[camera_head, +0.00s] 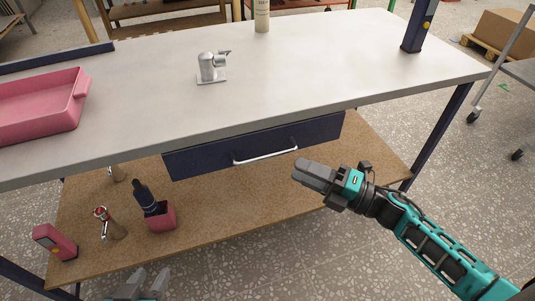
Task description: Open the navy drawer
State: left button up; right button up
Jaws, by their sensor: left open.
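The navy drawer (205,155) hangs under the front edge of the grey tabletop and appears closed. Its pale bar handle (265,156) runs across the middle of its front. My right gripper (297,170) is just right of and slightly below the handle's right end, apart from it in the picture. Its fingers point left toward the drawer front, and their gap is not clear from this angle. My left gripper (140,280) is at the bottom edge, low and left of the drawer. Its two fingers are apart with nothing seen between them.
On the tabletop (300,70) are a pink tray (40,105), a metal faucet (210,68) and a pale bottle (262,15). The lower brown shelf (240,208) holds a pink box (160,217), a faucet (107,222) and a pink device (55,241). Its right part is clear.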

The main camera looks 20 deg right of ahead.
aim_at(269, 154)
jog(key=x, duration=0.8)
jog(key=shift+w+a, duration=0.25)
jog(key=shift+w, duration=0.05)
grip_shut()
